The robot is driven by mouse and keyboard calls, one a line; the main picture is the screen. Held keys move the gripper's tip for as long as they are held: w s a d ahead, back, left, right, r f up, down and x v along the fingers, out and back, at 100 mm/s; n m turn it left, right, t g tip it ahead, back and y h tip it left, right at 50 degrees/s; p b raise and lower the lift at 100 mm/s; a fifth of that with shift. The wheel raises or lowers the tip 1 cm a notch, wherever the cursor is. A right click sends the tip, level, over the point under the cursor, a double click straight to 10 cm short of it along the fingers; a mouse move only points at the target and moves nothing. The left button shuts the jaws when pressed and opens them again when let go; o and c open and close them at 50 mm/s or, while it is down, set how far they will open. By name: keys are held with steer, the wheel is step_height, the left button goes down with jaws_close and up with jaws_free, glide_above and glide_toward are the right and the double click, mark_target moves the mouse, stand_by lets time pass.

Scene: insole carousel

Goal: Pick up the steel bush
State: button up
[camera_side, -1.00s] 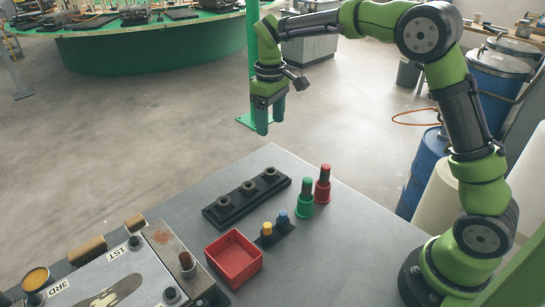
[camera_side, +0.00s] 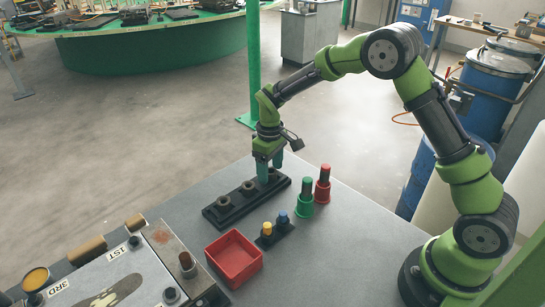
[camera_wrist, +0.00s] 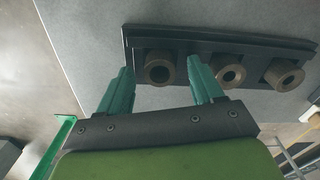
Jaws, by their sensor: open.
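Several short steel bushes stand in a row on a black rack (camera_side: 232,211). The left bush (camera_side: 223,200) and the middle bush (camera_side: 248,186) show clearly in the side view. The far-right bush there is partly hidden by my fingers. My gripper (camera_side: 270,170) points down over that far-right end, its green fingers open. In the wrist view, the nearest bush (camera_wrist: 159,68) shows between the two fingertips, with gaps on both sides. Two more bushes, one in the middle (camera_wrist: 230,76) and one at the right (camera_wrist: 284,75), lie outside the fingers.
A green peg (camera_side: 306,198) and a red peg (camera_side: 322,185) stand right of the rack. A small black holder with yellow and blue tops (camera_side: 268,229) is in front. A red tray (camera_side: 231,262) lies nearer, beside a labelled fixture (camera_side: 120,268). Bare grey tabletop (camera_side: 350,235) lies to the right.

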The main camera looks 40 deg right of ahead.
steer(key=shift+f, duration=0.3)
steer(key=shift+r, duration=0.1)
steer(key=c, duration=1.2)
step_height(320, 180, up, 10)
